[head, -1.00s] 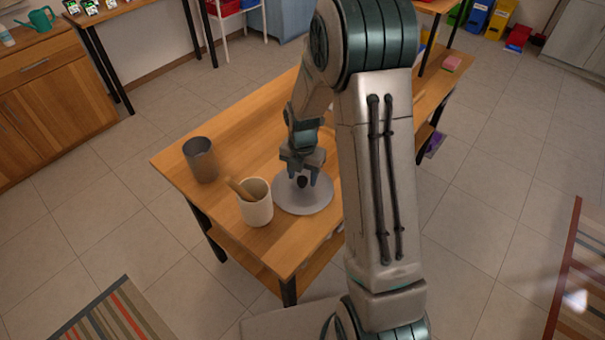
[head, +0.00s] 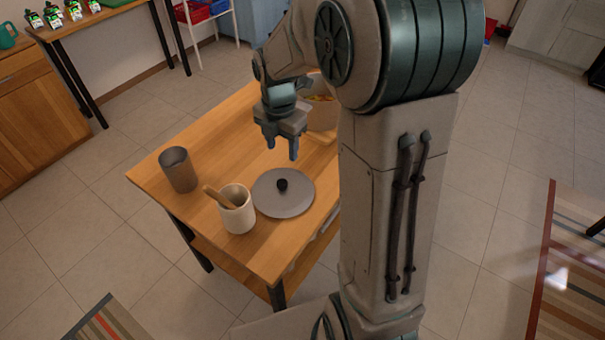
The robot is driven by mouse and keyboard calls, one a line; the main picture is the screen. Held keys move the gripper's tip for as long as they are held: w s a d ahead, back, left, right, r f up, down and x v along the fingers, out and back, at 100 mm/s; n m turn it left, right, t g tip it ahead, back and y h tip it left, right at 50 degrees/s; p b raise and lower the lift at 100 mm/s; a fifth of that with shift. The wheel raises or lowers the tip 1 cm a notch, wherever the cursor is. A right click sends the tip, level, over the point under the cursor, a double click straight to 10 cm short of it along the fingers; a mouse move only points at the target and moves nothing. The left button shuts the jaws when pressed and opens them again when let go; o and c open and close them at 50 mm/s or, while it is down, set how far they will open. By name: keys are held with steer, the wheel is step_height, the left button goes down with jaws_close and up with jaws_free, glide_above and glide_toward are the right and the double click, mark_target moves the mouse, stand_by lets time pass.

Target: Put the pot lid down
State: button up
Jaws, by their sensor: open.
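The pot lid (head: 284,204) is a flat grey disc with a dark round knob at its centre. It lies flat on the wooden table (head: 220,132), to the right of the cream mortar. My gripper (head: 281,148) is open and empty above the table, up and behind the lid in the picture, apart from it. A pale pot (head: 322,113) with something yellow in it stands behind my gripper, partly hidden by my arm.
The cream mortar (head: 239,217) with a wooden pestle stands close to the lid's left side. A dark grey cup (head: 178,170) stands near the table's left corner. The table between cup and gripper is clear. A side table (head: 100,17) with small green bottles is at the back left.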

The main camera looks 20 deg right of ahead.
steer(key=s+r+m+t, duration=0.1)
steer(key=s+r+m, duration=0.2)
steer(key=s+m, duration=0.6)
steer(key=s+r+m+t, duration=0.1)
steer(key=s+r+m, duration=0.2)
steer(key=s+m, duration=0.6)
steer(key=m, duration=0.7)
steer(key=shift+s+d+r+t, duration=0.15)
steer(key=shift+s+r+t, duration=0.15)
steer(key=shift+s, duration=0.1)
